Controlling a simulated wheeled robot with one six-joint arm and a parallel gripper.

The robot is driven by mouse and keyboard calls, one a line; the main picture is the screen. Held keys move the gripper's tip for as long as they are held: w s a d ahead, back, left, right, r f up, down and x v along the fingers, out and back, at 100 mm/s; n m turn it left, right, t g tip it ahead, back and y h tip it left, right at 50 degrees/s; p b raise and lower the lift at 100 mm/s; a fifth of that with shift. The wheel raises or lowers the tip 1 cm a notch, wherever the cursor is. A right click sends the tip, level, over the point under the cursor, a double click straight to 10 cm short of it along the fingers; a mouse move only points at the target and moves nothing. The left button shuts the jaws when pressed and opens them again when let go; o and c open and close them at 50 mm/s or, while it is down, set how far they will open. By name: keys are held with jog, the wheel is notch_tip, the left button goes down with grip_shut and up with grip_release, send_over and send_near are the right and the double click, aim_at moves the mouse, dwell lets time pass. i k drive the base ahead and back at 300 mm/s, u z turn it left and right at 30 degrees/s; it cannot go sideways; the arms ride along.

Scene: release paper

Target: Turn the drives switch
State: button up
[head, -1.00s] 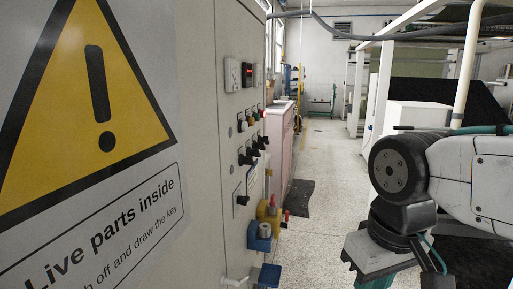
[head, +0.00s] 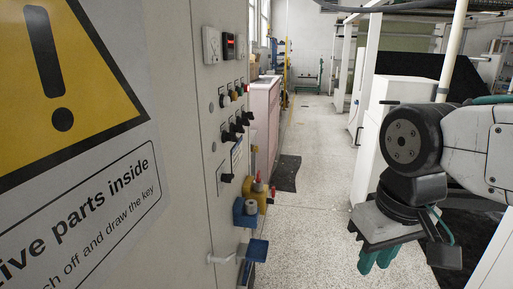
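A grey control cabinet (head: 180,60) fills the left of the head view. Its panel carries several black rotary switches (head: 236,130) in a row, and one more black switch (head: 226,178) lower down. I cannot tell which of them is the drives switch, as the labels are too small to read. My gripper (head: 377,258) hangs at the right, pointing down, with teal fingers partly in view. It is well apart from the panel. Whether its fingers are open or shut does not show clearly.
A yellow and blue fixture (head: 250,208) and a blue box (head: 255,250) stick out from the cabinet's lower side. A dark mat (head: 285,172) lies on the floor. The speckled aisle (head: 318,150) between cabinet and machines is clear. White machine housings (head: 385,110) stand at the right.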

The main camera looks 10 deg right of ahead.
aim_at(236, 127)
jog(key=z, duration=1.1)
jog(key=i, duration=2.35)
jog(key=u, duration=0.75)
jog(key=k, duration=0.95)
jog(key=z, duration=0.05)
